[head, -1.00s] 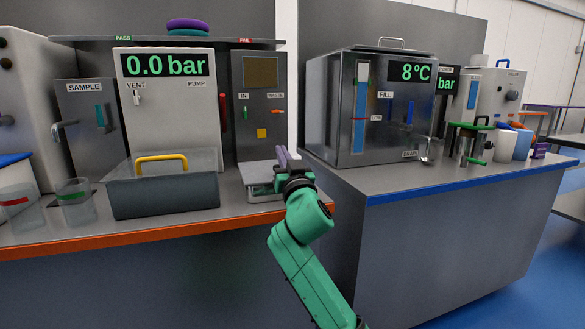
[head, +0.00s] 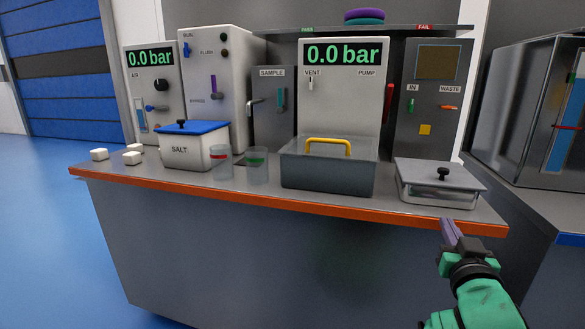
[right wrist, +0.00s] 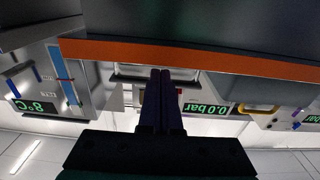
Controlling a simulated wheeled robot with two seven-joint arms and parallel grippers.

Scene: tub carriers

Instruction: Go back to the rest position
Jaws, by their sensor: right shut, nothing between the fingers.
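My right gripper (head: 452,234) is at the lower right of the head view, in front of the orange front edge of the bench. Its purple fingers are together with nothing between them. In the right wrist view the shut fingers (right wrist: 161,100) point at the bench, which appears upside down. My right arm is green and comes in from the bottom right. My left gripper does not show in either view.
The orange-edged bench (head: 300,205) bears a grey tub with a yellow handle (head: 328,173), a lidded clear container (head: 440,183), a salt box (head: 192,148) and two beakers. A steel tank (head: 525,110) stands at right. Blue floor (head: 50,230) is clear at left.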

